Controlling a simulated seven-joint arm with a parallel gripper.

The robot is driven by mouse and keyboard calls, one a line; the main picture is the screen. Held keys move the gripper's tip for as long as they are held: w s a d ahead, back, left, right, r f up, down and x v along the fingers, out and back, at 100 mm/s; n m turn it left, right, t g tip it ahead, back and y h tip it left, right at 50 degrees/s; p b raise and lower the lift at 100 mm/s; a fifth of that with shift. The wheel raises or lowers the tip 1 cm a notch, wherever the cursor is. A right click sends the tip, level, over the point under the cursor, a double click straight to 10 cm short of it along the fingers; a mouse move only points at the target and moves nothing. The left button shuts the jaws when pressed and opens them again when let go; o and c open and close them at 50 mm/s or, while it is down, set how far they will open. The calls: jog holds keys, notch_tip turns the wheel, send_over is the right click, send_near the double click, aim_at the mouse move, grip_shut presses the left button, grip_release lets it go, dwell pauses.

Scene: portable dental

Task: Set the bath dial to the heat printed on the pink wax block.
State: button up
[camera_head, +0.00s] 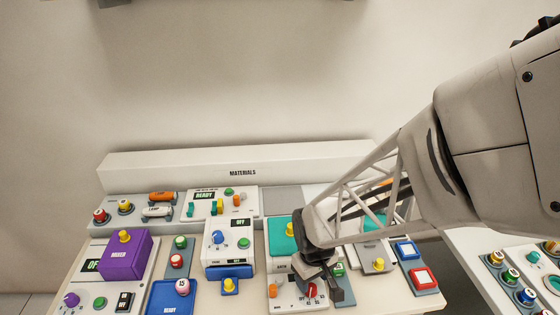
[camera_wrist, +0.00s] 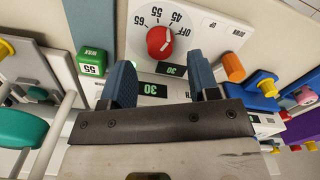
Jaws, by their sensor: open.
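The bath's red dial (camera_wrist: 160,41) sits on a white panel, with OFF, 45, 55 and 65 printed around it. Displays near the fingers (camera_wrist: 171,70) read 30.
An orange knob (camera_wrist: 233,67) stands beside the dial, near one finger. A teal box (camera_head: 283,243) with a yellow knob is behind the bath. A purple mixer (camera_head: 125,258), a blue tray (camera_head: 163,304) and several coloured knobs crowd the bench to the left.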

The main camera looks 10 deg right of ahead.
aim_at(312, 287)
jog(key=shift+r, duration=2)
jog(key=shift+r, duration=0.1)
jog(key=s+d+r+m+t, duration=0.1)
jog(key=s+d+r+m, duration=0.1)
jog(key=r, duration=0.7)
jog(key=s+d+r+m+t, duration=0.1)
jog(key=s+d+r+m, duration=0.2)
jog(key=s+r, duration=0.3)
notch_tip(312, 287, up, 4)
jog(key=shift+s+d+f+t, duration=0.1)
jog(key=shift+s+d+t, duration=0.2)
jog(key=shift+s+d, duration=0.15)
